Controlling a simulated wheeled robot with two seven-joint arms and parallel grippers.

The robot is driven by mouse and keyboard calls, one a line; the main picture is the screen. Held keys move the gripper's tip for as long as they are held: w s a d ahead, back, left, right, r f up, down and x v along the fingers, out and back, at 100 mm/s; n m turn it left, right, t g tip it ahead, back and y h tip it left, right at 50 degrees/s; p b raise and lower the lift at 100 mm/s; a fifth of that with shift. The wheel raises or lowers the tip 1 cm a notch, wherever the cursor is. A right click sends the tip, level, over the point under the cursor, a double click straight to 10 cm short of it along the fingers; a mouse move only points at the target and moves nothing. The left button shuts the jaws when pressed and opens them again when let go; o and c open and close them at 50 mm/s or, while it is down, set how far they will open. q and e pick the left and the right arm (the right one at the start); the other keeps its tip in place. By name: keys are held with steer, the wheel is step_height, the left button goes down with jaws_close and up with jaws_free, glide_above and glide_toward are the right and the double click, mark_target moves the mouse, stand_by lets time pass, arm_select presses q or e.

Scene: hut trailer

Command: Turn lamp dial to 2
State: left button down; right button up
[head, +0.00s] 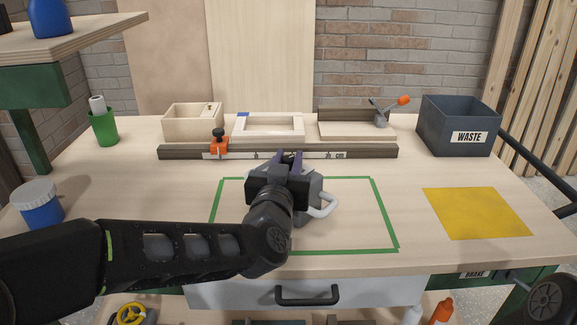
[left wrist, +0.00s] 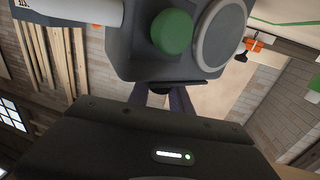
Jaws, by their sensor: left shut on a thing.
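The lamp is a grey box with a white handle (head: 322,207), standing inside the green outline on the bench and partly hidden behind my left gripper. In the left wrist view the lamp's body (left wrist: 128,50) shows with a green round button (left wrist: 172,32) and a pale ringed disc (left wrist: 220,36). My left gripper (head: 288,158) is at the lamp, its purple-grey fingers (left wrist: 165,98) shut on a small dark part at the lamp's edge, which looks like the dial. The dial's marks and setting are hidden. My right gripper is out of view.
A fence rail (head: 370,152) with an orange clamp (head: 219,146) crosses behind the lamp. A grey waste bin (head: 460,124) stands at back right, a yellow mat (head: 477,213) at right. A blue jar (head: 38,205) and green cup (head: 104,127) stand left. The outline's right part is clear.

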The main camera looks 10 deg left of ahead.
arm_select(q)
steer(key=shift+r+n+g+y+p, duration=0.1)
steer(key=shift+n+g+y+p, duration=0.25)
steer(key=shift+n+y, duration=0.95)
steer(key=shift+y, duration=0.4)
steer(key=c, duration=1.2)
jaws_free()
steer(key=shift+o, duration=0.2)
steer(key=v, duration=0.7)
steer(key=shift+s+p, duration=0.35)
steer(key=shift+p, duration=0.05)
